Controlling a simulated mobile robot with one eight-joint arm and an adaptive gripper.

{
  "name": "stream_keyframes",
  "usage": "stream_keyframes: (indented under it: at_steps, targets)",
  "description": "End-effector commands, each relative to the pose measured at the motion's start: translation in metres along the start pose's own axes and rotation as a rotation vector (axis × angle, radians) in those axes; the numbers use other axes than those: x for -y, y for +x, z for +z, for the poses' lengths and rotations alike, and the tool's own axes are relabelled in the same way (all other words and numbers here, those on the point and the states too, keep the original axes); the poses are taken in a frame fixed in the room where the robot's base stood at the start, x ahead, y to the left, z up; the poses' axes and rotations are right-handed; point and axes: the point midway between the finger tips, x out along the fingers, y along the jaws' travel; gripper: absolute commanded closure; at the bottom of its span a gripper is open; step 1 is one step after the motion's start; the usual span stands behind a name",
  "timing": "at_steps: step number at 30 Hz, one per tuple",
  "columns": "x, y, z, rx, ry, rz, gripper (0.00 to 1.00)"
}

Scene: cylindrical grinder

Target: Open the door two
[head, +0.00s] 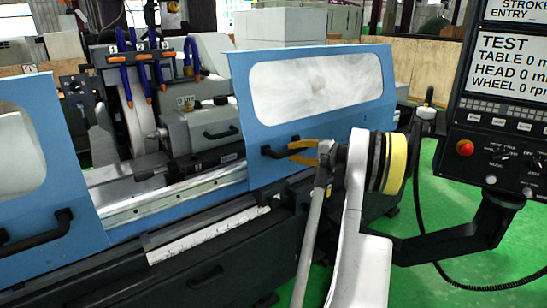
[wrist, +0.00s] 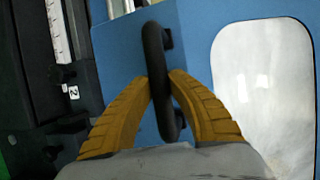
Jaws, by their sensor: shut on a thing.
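The right blue sliding door (head: 242,95) has a clear window and a black bar handle (head: 270,152) near its lower left corner. In the wrist view a small "2" label (wrist: 73,92) is on the dark machine front beside this door (wrist: 192,20). My gripper (head: 297,152) has its yellow fingers on the handle. In the wrist view the fingers of my gripper (wrist: 162,76) close on both sides of the handle (wrist: 154,48). The left blue door (head: 45,190) stands apart, with a wide gap between the doors.
The gap shows the grinding wheel (head: 128,110), blue coolant hoses (head: 124,70) and workhead parts. A control panel (head: 500,110) with a red button (head: 465,147) hangs at the right. Green floor (head: 440,215) lies beneath it.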

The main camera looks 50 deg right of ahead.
Motion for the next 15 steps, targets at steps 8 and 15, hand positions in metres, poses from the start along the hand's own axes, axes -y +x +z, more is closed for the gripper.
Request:
stream_keyframes:
  at_steps: [8, 15]
  targets:
    - [0.0, -0.018, -0.044, 0.001, 0.0, 0.001, 1.0]
    - [0.0, -0.022, -0.056, 0.003, 0.0, 0.001, 1.0]
